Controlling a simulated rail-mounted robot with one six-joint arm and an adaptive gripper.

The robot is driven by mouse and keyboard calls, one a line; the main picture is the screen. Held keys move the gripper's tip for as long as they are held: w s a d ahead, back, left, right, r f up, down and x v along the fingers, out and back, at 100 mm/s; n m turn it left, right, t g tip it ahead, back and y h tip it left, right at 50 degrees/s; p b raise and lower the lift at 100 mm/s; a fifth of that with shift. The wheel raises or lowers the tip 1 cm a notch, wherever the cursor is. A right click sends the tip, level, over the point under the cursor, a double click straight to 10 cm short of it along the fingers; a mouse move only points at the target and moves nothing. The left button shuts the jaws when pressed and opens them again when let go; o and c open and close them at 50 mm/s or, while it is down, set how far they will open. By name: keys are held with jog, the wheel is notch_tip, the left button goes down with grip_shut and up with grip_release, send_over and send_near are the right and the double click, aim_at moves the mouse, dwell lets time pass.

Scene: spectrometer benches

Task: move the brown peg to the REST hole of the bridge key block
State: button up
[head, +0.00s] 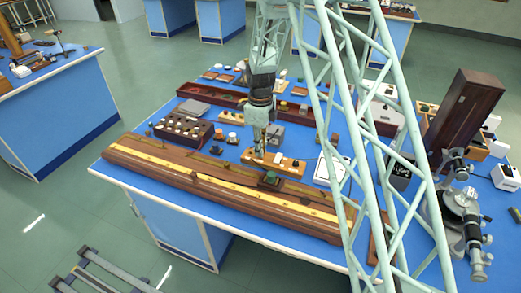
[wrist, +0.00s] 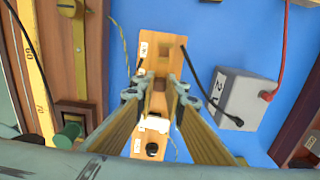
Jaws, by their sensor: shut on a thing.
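The bridge key block is a light wooden strip (head: 290,165) near the middle of the blue bench; in the wrist view it runs top to bottom (wrist: 150,22) with square openings, small white labels and a black round part at its lower end. My gripper (head: 260,151) points down over the block's left part. In the wrist view my gripper (wrist: 156,92) has its fingertips close together over the block, shut on a small brown piece (wrist: 158,86) that looks like the brown peg. The fingers hide most of it, and I cannot tell whether it touches the block. The label lettering is too small to read.
A long wooden slide-wire bridge (head: 150,162) with a brass strip lies along the front, with a green knob (wrist: 68,135). A grey box marked 2 (wrist: 245,98) stands right of the block. Black and red leads lie close by. A dark plug box (head: 183,131) stands left.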

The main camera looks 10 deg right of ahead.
jog(key=o, duration=0.8)
jog(key=shift+r, duration=0.1)
jog(key=shift+r, duration=5.95)
